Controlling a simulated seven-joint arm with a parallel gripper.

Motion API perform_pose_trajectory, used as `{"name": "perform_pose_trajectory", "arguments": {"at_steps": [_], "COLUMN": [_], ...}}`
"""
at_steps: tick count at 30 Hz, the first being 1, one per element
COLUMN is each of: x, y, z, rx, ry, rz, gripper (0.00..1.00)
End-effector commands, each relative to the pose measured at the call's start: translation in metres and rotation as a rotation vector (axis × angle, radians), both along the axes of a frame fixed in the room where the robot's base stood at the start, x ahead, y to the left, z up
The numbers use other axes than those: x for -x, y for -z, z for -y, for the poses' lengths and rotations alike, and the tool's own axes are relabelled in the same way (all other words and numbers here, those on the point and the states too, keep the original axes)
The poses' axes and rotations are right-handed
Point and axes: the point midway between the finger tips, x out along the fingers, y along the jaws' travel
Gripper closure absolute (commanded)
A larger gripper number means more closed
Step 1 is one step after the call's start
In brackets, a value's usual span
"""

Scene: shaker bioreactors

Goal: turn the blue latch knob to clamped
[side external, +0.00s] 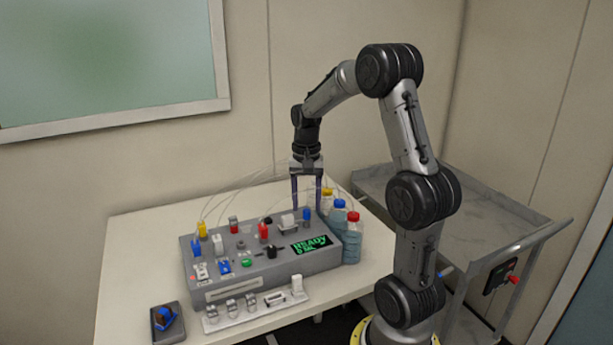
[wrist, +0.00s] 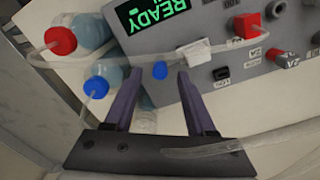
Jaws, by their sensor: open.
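A small blue knob (side external: 306,214) stands at the back right of the grey console (side external: 225,283), near the green READY display. Another blue knob (side external: 163,315) sits on a separate dark pad at the table's front left. No label shows which is the latch.
Bottles with red (side external: 353,216) and blue (side external: 340,204) caps stand close right of my gripper. Thin clear tubes arch over the console. Other coloured knobs and switches crowd its top. A grey cart (side external: 500,225) stands right of the table.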

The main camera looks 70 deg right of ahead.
Motion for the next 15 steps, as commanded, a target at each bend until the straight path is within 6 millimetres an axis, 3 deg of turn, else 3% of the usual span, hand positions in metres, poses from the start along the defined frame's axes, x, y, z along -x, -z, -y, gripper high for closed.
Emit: {"name": "perform_pose_trajectory", "arguments": {"at_steps": [9,15], "x": [-0.001,-0.001], "y": [-0.069,-0.103], "z": [0.0,0.0], "rx": [0.005,0.003], "ry": [0.0,0.0], "rz": [0.006,0.003], "gripper": [0.44,0.44]}}
